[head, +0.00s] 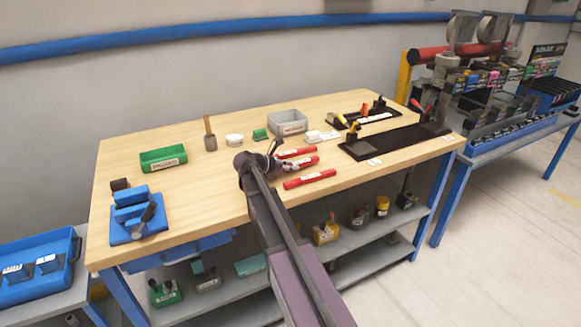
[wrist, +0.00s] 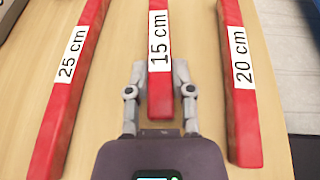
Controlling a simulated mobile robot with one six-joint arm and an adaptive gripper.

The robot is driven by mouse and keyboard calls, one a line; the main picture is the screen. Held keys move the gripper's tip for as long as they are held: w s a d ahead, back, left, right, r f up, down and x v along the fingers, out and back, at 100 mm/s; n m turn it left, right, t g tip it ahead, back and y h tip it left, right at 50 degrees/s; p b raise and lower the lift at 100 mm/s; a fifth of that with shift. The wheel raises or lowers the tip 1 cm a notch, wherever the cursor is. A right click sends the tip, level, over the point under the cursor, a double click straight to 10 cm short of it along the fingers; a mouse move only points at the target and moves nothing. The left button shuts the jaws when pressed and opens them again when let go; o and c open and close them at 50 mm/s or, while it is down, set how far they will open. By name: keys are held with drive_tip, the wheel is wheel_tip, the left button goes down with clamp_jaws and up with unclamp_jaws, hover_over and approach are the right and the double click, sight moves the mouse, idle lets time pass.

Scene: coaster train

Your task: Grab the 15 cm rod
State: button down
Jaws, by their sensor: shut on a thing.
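The 15 cm rod (wrist: 159,95) is red with a white label reading "15 cm" and lies between two other red rods in the wrist view. My gripper (wrist: 159,72) is shut on it near its near end, with one finger on each side. The 25 cm rod (wrist: 70,85) lies to the left and the 20 cm rod (wrist: 238,90) to the right, both clear of the fingers. In the head view my gripper (head: 276,158) is at the red rods on the wooden table; whether the held rod touches the table is unclear.
On the workbench (head: 215,185) stand a green bin (head: 163,159), a grey bin (head: 288,122), a mallet (head: 210,134) and a blue stand (head: 135,218). Black boards with clamps (head: 395,141) lie right of the rods. Bare wood lies left of my arm.

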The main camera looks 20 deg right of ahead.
drive_tip(key=shift+r+p, duration=0.65)
drive_tip(key=shift+r, duration=0.3)
drive_tip(key=s+d, duration=0.3)
drive_tip(key=s, duration=0.1)
drive_tip(key=s+d+r+p, duration=0.1)
drive_tip(key=s+d, duration=0.3)
drive_tip(key=s+d+r+p, duration=0.1)
drive_tip(key=s+d, duration=0.2)
drive_tip(key=s, duration=0.1)
drive_tip(key=shift+d, duration=0.4)
drive_tip(key=shift+w+r, duration=0.1)
drive_tip(key=shift+r, duration=0.05)
